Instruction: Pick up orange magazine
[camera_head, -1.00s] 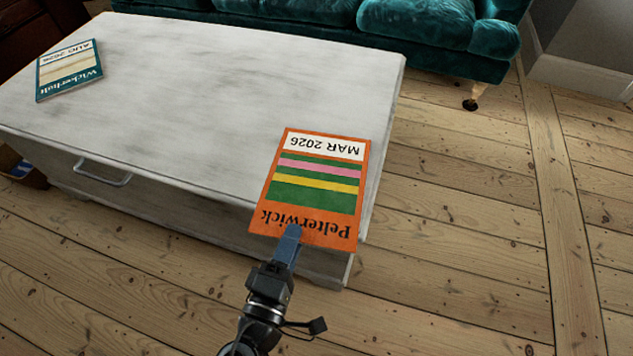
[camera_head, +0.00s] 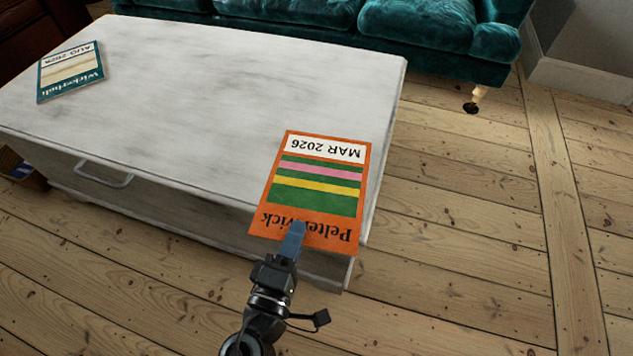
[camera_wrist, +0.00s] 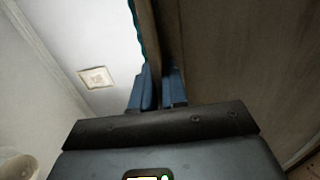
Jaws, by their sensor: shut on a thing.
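The orange magazine (camera_head: 313,192), marked Pelterwick and MAR 2026, has green, pink and yellow stripes. In the head view it is at the front right corner of the white table (camera_head: 210,110), with its near edge past the table's front edge. My gripper (camera_head: 293,232) is shut on that near edge, with one blue finger over the cover. I cannot tell whether the magazine's far part touches the table.
A teal magazine (camera_head: 70,72) lies at the table's far left. A metal handle (camera_head: 103,174) sticks out from the table's front. A teal sofa (camera_head: 400,30) stands behind the table. Bare floorboards (camera_head: 470,220) are clear to the right.

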